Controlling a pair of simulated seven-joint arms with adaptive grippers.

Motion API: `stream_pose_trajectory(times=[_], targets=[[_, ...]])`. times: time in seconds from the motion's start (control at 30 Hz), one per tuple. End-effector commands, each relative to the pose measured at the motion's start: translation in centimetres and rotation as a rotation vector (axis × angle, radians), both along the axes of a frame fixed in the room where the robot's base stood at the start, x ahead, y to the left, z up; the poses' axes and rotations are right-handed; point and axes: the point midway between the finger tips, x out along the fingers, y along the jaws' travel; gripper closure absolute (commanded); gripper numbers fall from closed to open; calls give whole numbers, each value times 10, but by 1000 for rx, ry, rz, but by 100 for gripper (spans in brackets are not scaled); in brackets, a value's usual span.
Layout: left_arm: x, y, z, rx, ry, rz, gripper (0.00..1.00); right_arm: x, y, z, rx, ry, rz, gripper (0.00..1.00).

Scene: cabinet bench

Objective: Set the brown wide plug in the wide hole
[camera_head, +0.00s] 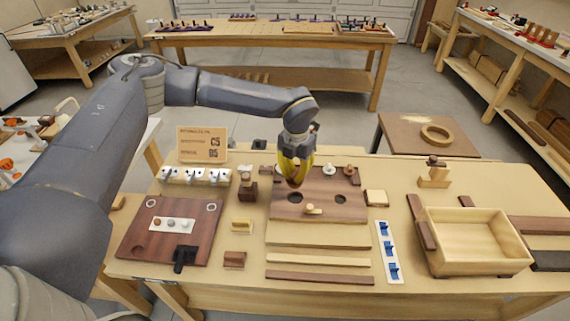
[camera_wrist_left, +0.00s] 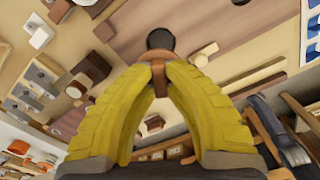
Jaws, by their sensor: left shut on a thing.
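The brown wide plug (camera_wrist_left: 156,57) is pinched between the yellow fingertips of my left gripper (camera_wrist_left: 158,66) in the left wrist view. In the head view my left gripper (camera_head: 295,178) points down over the brown board, with the plug mostly hidden between its fingers. The board (camera_head: 318,212) has two dark round holes. The left one, which looks wider (camera_head: 295,198), lies just below my fingertips; it also shows in the left wrist view (camera_wrist_left: 160,38), just beyond the plug. The plug appears above the board, apart from the hole. My right gripper is not in view.
A pale peg (camera_head: 312,210) lies on the board between the left hole and the right hole (camera_head: 340,199). Small knobs (camera_head: 329,169) stand behind it. A dark block (camera_head: 247,188) stands left, a blue-clipped white strip (camera_head: 387,251) right, and an open wooden box (camera_head: 428,241) further right.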

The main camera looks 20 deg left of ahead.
Motion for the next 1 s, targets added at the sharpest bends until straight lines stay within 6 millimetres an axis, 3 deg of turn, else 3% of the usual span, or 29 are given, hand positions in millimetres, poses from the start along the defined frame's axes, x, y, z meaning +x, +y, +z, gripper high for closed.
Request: stream_pose_trajectory(times=[0.27, 1.0], targets=[[2, 0, -6, 0, 1, -9, 100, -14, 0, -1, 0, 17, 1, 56], [2, 0, -57, 0, 0, -8, 100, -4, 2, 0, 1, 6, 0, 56]])
